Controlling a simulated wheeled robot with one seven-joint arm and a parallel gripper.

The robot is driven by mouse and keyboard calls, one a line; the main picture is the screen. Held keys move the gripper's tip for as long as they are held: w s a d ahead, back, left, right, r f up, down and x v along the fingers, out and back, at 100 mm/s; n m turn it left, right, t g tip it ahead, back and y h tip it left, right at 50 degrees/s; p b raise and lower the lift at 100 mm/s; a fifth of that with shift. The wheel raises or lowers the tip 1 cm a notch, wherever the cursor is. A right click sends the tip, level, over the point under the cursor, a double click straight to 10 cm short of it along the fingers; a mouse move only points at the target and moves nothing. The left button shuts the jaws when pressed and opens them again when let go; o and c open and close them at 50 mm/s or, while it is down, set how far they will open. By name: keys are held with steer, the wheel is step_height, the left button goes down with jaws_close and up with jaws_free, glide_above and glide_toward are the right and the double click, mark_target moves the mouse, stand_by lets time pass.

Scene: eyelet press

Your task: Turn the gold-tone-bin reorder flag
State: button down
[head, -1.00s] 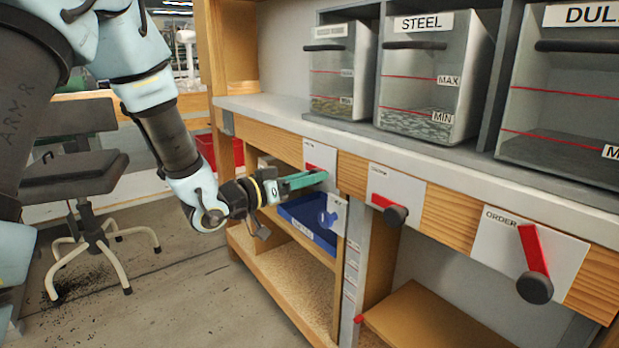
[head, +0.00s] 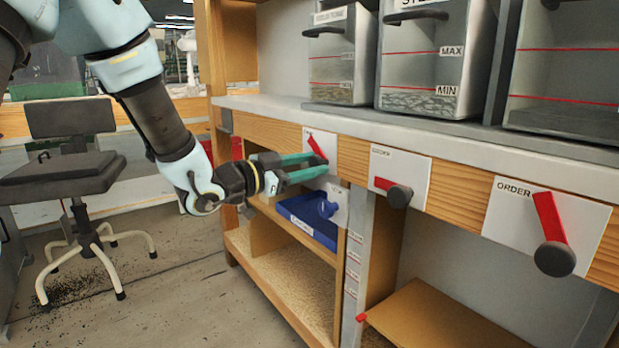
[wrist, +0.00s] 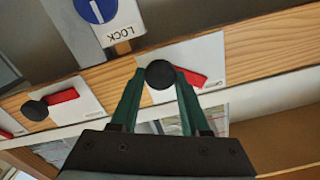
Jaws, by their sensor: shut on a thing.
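The reorder flag under the leftmost bin is a red lever (head: 317,146) with a dark round knob, on a white plate (head: 329,143). The bin's label (head: 330,15) is too small to read surely. In the head view the lever points up and left, and the knob is hidden by the fingers. My gripper (head: 322,165) has its green fingers at the plate. In the wrist view my gripper (wrist: 159,78) is shut on the dark knob (wrist: 159,75), with a finger on each side. The red lever (wrist: 190,78) sticks out to the right, past one fingertip.
Two more flags, a middle one (head: 395,191) and a right one (head: 551,235), sit along the wooden rail. A blue tray (head: 305,225) and a LOCK plate with a blue knob (wrist: 96,10) are below the rail. A chair (head: 70,165) stands at left.

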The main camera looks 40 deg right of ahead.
steer(key=shift+s+f+m+b, duration=0.1)
steer(key=shift+m+b, duration=1.95)
steer(key=shift+m, duration=0.15)
steer(key=shift+c, duration=1.9)
jaws_free()
steer(key=a+p, duration=0.1)
steer(key=a, duration=0.9)
steer(key=shift+w+a+p, duration=0.3)
steer(key=shift+a+p, duration=0.05)
steer(key=shift+a, duration=0.05)
steer(key=shift+w, duration=0.1)
